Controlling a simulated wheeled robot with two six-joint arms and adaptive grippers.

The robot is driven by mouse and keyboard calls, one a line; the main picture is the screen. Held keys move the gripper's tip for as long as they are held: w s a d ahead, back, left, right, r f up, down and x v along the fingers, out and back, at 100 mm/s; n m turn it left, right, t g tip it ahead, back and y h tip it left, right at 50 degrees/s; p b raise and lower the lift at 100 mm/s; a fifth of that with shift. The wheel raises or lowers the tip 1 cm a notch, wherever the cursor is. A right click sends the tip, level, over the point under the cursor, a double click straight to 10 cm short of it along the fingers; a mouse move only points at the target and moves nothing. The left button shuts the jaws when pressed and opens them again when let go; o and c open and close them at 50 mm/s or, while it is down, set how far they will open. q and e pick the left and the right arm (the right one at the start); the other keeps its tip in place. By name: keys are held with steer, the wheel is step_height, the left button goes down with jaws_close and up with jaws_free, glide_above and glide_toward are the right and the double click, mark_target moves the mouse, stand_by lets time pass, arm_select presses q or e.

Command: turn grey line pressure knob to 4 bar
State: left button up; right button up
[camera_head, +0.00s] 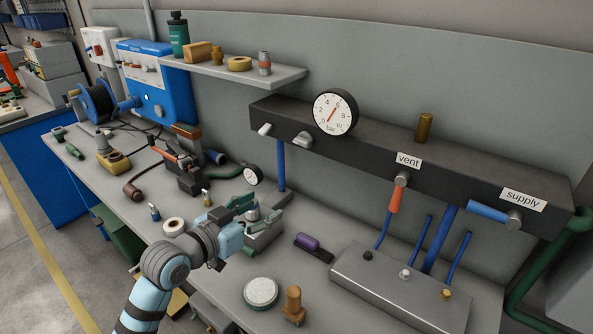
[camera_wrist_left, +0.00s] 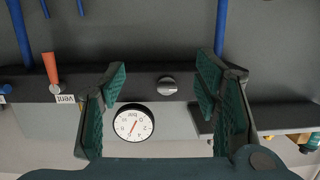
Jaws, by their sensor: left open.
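The grey knob (camera_head: 303,140) sits on the front of the dark manifold, just left of and below the round gauge. In the left wrist view, which is upside down, the grey knob (camera_wrist_left: 167,86) shows between my finger pads, apart from them. The white-faced gauge (camera_head: 335,113) has an orange needle leaning up and right; its exact reading is too small to tell. The gauge also shows in the wrist view (camera_wrist_left: 133,123). My left gripper (camera_head: 260,207) is open and empty, over the bench below and left of the knob. My right gripper is not in view.
A shelf (camera_head: 285,75) is above left.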

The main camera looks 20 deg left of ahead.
arm_select(q)
steer(key=t+h, duration=0.1)
steer(key=t, duration=0.1)
glide_toward(300, 141)
steer(key=x, duration=0.9)
steer(key=shift+w, duration=0.2)
steer(key=shift+c, duration=0.6)
steer(key=c, duration=1)
